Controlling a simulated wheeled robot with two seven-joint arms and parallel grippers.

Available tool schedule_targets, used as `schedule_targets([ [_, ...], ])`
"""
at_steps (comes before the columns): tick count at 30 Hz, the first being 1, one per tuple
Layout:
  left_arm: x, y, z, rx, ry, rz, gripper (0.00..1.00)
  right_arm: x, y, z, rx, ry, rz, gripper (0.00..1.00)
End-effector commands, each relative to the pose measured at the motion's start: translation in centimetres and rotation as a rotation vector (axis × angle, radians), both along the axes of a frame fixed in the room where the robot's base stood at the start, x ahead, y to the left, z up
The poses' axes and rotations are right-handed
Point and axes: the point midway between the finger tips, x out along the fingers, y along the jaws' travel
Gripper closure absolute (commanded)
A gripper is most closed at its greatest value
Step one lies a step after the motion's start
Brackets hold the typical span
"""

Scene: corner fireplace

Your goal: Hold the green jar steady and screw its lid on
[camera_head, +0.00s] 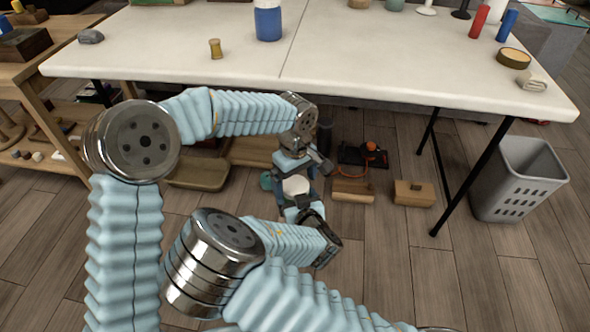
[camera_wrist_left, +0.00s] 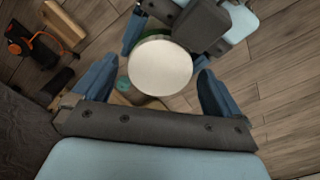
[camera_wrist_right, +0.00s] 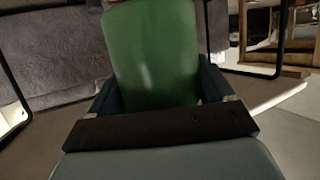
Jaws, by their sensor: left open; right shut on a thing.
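The green jar (camera_wrist_right: 152,55) stands between the fingers of my right gripper (camera_wrist_right: 157,85), which is shut on it in the right wrist view. A round white lid (camera_wrist_left: 160,66) faces up in the left wrist view and hides the jar beneath it; it also shows in the head view (camera_head: 295,185). I cannot tell how far it is seated. My left gripper (camera_wrist_left: 158,80) is open, pointing down, with one finger on each side of the lid and gaps visible. In the head view my left gripper (camera_head: 294,172) is above the right one.
A white table (camera_head: 180,50) stands ahead, carrying a blue-and-white jar (camera_head: 268,20) and other small items. Below it on the floor are wooden blocks (camera_head: 414,193), a tray (camera_head: 198,174) and an orange-and-black tool (camera_head: 366,155). A grey basket (camera_head: 518,180) stands right.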

Motion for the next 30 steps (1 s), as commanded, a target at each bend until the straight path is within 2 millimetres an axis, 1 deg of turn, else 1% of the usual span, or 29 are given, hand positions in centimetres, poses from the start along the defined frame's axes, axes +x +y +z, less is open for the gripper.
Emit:
schedule_targets([
  [4, -0.03, -0.01, -0.6, -0.001, 0.001, 0.0, 0.0, 0.02, 0.0, 0.05, 0.0, -0.001, 0.0, 1.0],
  [11, -0.02, 0.0, -0.62, -0.001, 0.001, 0.0, 0.0, 0.02, 0.0, 0.05, 0.0, -0.001, 0.0, 1.0],
  [14, -0.02, 0.0, -0.61, -0.001, 0.001, 0.0, 0.14, 0.02, 0.0, 0.05, 0.0, -0.001, 0.0, 1.0],
  [22, -0.02, 0.0, -0.59, -0.001, 0.001, 0.0, 0.55, 0.01, 0.0, 0.04, 0.0, -0.001, 0.0, 1.0],
  [26, -0.01, 0.01, -0.59, 0.0, 0.0, -0.044, 0.56, 0.01, 0.0, 0.04, 0.0, -0.001, 0.0, 1.0],
  [29, 0.0, 0.01, -0.6, -0.002, -0.001, -0.21, 0.56, 0.01, 0.01, 0.04, 0.0, -0.001, 0.0, 1.0],
  [30, 0.0, 0.01, -0.61, -0.002, -0.001, -0.303, 0.56, 0.01, 0.0, 0.04, 0.0, -0.001, 0.0, 1.0],
])
